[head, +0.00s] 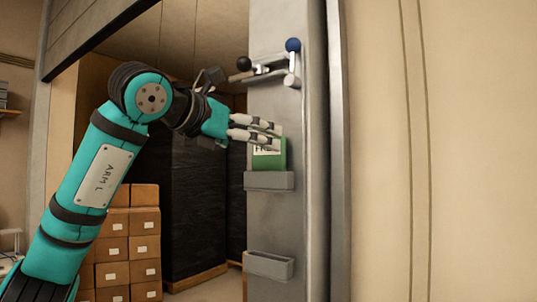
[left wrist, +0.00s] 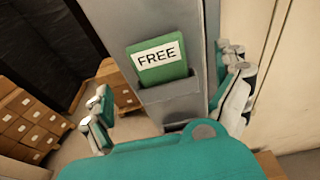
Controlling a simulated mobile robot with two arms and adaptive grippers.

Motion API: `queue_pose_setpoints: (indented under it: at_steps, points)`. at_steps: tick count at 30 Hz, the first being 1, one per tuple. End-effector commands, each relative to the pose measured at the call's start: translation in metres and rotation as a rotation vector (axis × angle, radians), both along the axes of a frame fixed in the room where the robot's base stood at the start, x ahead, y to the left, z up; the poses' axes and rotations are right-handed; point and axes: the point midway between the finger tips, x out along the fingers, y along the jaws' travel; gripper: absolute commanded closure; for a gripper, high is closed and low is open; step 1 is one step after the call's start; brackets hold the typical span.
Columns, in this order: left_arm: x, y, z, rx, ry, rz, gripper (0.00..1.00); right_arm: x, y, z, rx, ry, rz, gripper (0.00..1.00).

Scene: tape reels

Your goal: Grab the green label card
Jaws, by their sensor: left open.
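The green label card (head: 271,160) stands in a grey holder (head: 270,181) on the metal post. In the left wrist view the card (left wrist: 160,72) shows a white strip reading "FREE", and its lower part is hidden in the holder (left wrist: 170,100). My left gripper (head: 278,135) is open in front of the card and covers part of its upper portion in the head view. In the left wrist view the fingers of my left gripper (left wrist: 170,100) are spread to either side of the card, apart from it. My right gripper is in neither view.
A second grey holder (head: 268,265), seemingly empty, is lower on the post. A lever assembly with black and blue knobs (head: 270,68) sits above the card. Stacked brown boxes (head: 130,245) and black-wrapped pallets (head: 197,170) stand behind.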

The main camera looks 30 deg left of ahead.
Motion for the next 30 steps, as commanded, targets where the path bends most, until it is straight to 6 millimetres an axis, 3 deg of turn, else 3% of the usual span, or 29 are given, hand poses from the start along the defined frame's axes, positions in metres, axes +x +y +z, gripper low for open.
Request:
queue_pose_setpoints:
  at_steps: [8,14,18,26,30]
  points:
    - [0.023,-0.003,-0.003,0.0,0.001,0.0,0.0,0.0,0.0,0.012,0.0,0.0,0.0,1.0]
    - [0.052,-0.001,-0.003,0.0,0.004,0.0,0.0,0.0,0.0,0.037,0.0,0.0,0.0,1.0]
    - [0.067,-0.004,-0.009,0.0,0.001,0.0,0.0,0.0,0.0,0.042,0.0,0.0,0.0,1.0]
    - [0.071,-0.005,-0.013,0.0,-0.001,-0.001,0.0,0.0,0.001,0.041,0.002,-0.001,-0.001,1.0]
    - [0.071,-0.005,-0.012,0.0,-0.001,-0.001,0.14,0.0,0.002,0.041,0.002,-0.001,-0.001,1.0]
